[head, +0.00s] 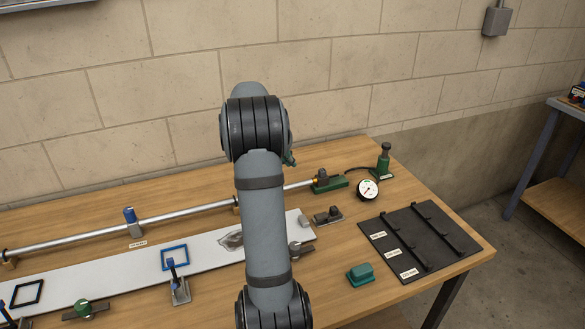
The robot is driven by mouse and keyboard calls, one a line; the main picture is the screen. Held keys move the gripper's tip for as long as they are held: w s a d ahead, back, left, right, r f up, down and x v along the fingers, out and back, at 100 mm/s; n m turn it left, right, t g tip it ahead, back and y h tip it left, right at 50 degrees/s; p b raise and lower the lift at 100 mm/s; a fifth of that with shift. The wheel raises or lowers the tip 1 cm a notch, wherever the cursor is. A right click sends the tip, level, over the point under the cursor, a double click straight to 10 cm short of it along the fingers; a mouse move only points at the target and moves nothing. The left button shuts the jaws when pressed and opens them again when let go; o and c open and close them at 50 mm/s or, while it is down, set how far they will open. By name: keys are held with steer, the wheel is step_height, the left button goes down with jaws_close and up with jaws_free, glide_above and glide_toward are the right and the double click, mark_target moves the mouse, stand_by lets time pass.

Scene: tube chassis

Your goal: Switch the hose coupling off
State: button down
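A dark and green fitting (328,183) sits at the right end of a long metal tube (80,236). It may be the hose coupling, but I cannot read its on or off state. A dark hose (357,169) runs behind it towards a green-based post (383,163) at the back right. A round white gauge (368,190) stands between them. My arm crosses the middle of the head view and hides part of the tube and the table. My gripper does not show.
A white panel (125,278) with blue-handled clamps lies along the front left. A black rack (425,243) with labels and a green block (360,274) are on the right. Small dark clamps (327,216) stand near the panel's end. A block wall rises behind the wooden table.

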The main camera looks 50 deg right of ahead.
mark_target(322, 177)
stand_by(0.3)
steer(key=x, duration=0.9)
steer(key=d+p, duration=0.1)
steer(key=s+d, duration=0.1)
steer(key=d, duration=0.1)
steer(key=shift+s+f+p, duration=0.1)
steer(key=shift+f+p, duration=0.15)
steer(key=shift+p, duration=0.1)
steer(key=shift+s+d+f, duration=0.15)
steer(key=shift+s+d, duration=0.1)
steer(key=shift+d, duration=0.35)
